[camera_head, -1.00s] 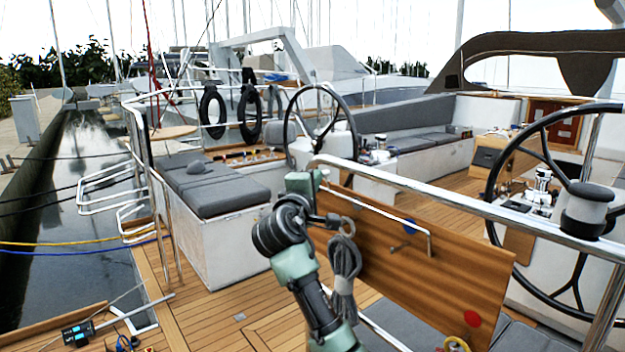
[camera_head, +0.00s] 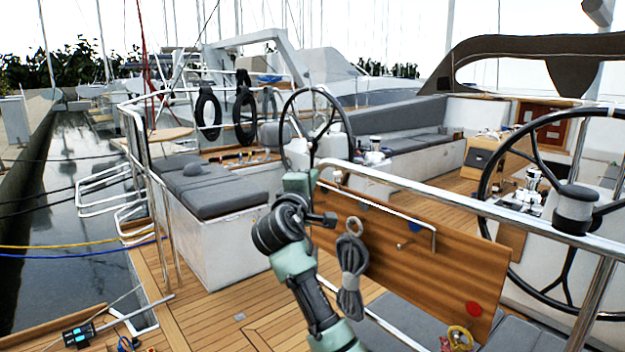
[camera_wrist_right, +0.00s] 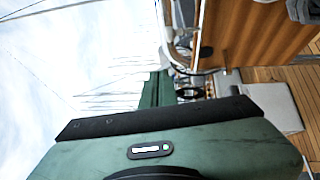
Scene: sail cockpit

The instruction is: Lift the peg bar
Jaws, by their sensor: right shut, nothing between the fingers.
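The peg bar (camera_head: 400,270) is a long varnished wooden board, slanting down to the right beneath the steel rail. It carries blue and red round pieces, a peg and a thin bent metal rod (camera_head: 400,212) along its upper part. A grey rope coil (camera_head: 350,285) hangs at its left part. My right gripper (camera_head: 312,178) is shut and empty, raised beside the board's left end. I cannot tell if they touch. In the right wrist view, the board (camera_wrist_right: 262,38) is at upper right, apart from the green gripper body. My left gripper is not in view.
The steel rail (camera_head: 470,199) runs above the board. A steering wheel (camera_head: 484,190) stands at right, and another (camera_head: 287,108) behind my gripper. A grey cushioned bench (camera_head: 225,192) is at left.

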